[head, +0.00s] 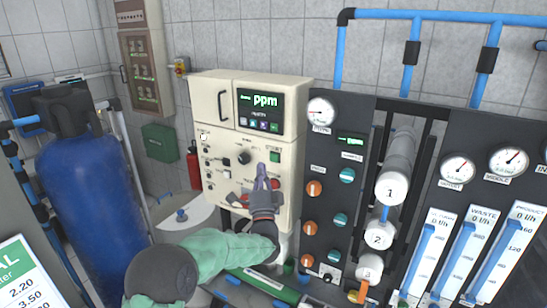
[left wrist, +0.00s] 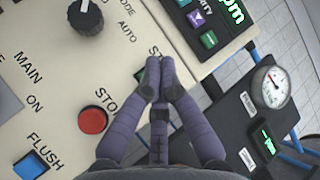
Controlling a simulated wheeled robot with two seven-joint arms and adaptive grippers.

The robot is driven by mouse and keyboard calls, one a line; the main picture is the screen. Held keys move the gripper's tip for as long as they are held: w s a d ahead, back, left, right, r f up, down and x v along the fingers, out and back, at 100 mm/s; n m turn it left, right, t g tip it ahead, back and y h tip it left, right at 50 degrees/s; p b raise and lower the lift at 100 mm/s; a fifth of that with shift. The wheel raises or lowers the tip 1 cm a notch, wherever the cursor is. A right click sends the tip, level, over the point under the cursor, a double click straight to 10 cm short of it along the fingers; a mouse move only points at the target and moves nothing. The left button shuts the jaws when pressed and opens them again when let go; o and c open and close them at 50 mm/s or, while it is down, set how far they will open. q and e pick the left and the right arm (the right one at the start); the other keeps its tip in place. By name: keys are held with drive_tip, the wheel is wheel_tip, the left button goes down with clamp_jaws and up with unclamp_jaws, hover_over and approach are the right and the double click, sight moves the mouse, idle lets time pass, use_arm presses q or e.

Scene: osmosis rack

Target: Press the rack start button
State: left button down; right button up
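The cream control box (head: 225,150) stands in the middle of the head view. Its green start button (head: 274,156) shows just above and right of my left gripper's fingertips. My left gripper (head: 262,170) is shut and empty, its fingers together and pointing at the panel. A red stop button (left wrist: 93,120) lies left of the fingers. Contact with the panel cannot be told. My right gripper is not in view.
A black knob (left wrist: 86,17) and a blue flush button (left wrist: 30,165) are on the same panel. The ppm display (head: 259,103) is above. A dark gauge panel (head: 333,175) with orange and teal knobs stands close on the right. A blue tank (head: 85,195) stands left.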

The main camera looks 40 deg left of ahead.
sight(270, 154)
use_arm(q)
drive_tip(key=shift+w+a+b, duration=0.2)
drive_tip(key=shift+w+b, duration=0.15)
drive_tip(key=shift+w, duration=1.6)
drive_tip(key=shift+w, duration=0.15)
drive_tip(key=shift+w+b, duration=0.3)
drive_tip(key=shift+b, duration=0.05)
drive_tip(key=shift+w+a, duration=0.1)
drive_tip(key=shift+w, duration=0.3)
idle(0.7)
drive_tip(key=shift+s, duration=0.1)
drive_tip(key=shift+s+b, duration=0.65)
drive_tip(key=shift+s, duration=0.1)
